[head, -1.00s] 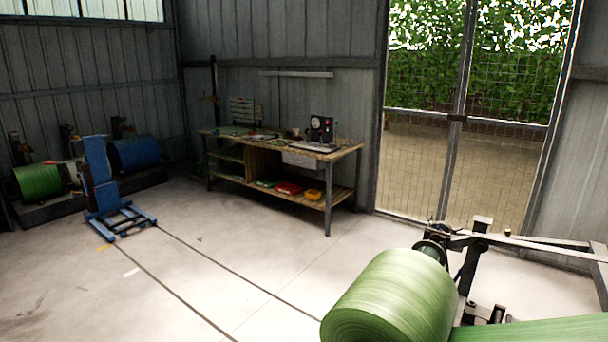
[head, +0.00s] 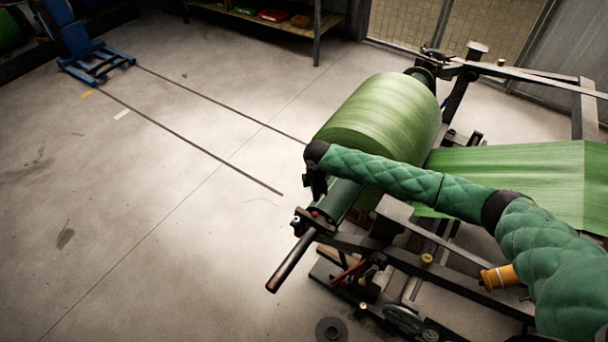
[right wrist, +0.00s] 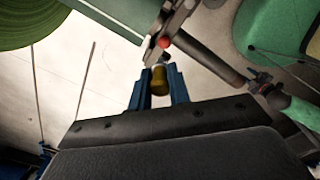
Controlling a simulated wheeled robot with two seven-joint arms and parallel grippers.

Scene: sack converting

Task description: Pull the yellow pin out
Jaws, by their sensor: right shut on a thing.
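The yellow pin (right wrist: 159,82) shows in the right wrist view as a short rounded knob, below a red ball (right wrist: 164,42) on the dark metal of the roll stand. My right gripper (right wrist: 160,92) has its two blue fingers on either side of the pin and is shut on it. In the head view my right arm, in a green quilted sleeve, reaches in from the right. Its dark gripper (head: 317,186) hangs by the near end of the roll's shaft, and the pin cannot be made out there. My left gripper is not in view.
A big green roll (head: 380,118) lies on the stand, with its green web (head: 520,180) running right. A dark shaft end (head: 290,262) sticks out toward the front. A blue lift cart (head: 90,60) stands at far left.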

